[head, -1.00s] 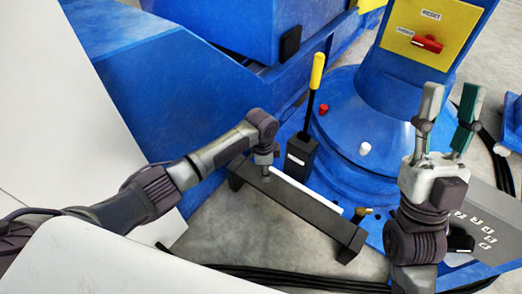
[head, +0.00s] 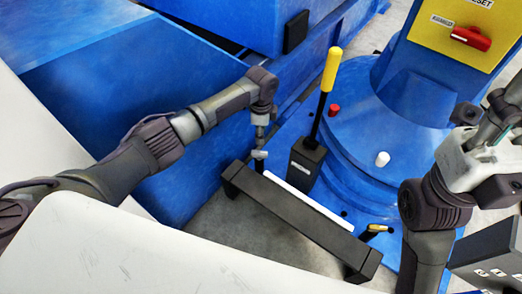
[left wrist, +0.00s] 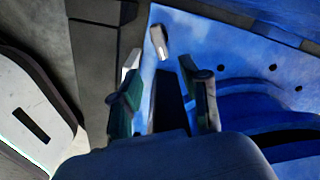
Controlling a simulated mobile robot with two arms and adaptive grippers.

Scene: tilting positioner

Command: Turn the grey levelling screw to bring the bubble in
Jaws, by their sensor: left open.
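My left gripper (head: 260,148) points down near the left end of a black beam (head: 302,226). In the left wrist view its two green-padded fingers (left wrist: 163,98) are apart, with nothing held between them. A pale grey, short peg-like piece (left wrist: 160,42) lies beyond the fingertips over the blue surface; I cannot tell whether it is the levelling screw. A white strip (head: 297,192) runs along the beam's far side. I cannot make out a bubble. My right gripper (head: 493,108) is at the right edge, partly cut off, its fingertips unclear.
A yellow-topped lever (head: 328,75) rises from a black box (head: 307,163) close to the left gripper. The round blue base (head: 365,135) carries red (head: 334,110) and white (head: 382,159) knobs. A yellow panel (head: 456,32) has a red switch. A brass-coloured handle (head: 375,229) is by the beam's right end.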

